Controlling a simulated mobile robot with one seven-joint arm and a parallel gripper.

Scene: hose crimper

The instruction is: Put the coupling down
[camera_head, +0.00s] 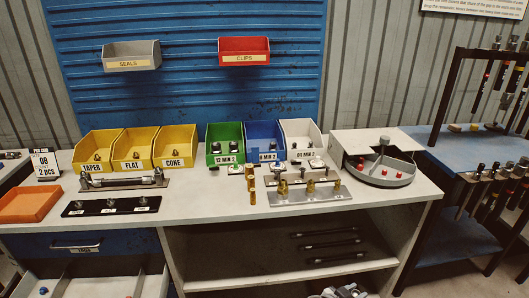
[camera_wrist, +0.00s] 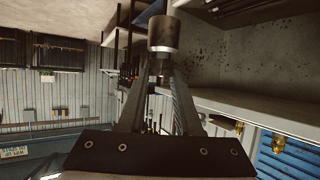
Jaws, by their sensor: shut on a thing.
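In the wrist view the coupling (camera_wrist: 163,34) is a short metal cylinder, bright silver at its lower edge and darker above. It sits at the tips of my gripper (camera_wrist: 161,72), whose two dark fingers close in on it from left and right. My gripper is shut on the coupling and holds it in the air, apart from any surface. In the head view neither the held coupling nor the fingers show clearly. Several brass fittings (camera_head: 310,187) stand on a grey plate on the workbench (camera_head: 220,207).
Yellow bins (camera_head: 134,148), a green bin (camera_head: 225,144), a blue bin (camera_head: 265,142) and a white bin (camera_head: 301,137) line the bench's back. An orange tray (camera_head: 30,205) lies far left. A round grey tray (camera_head: 382,172) stands right. The front strip of bench is mostly clear.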

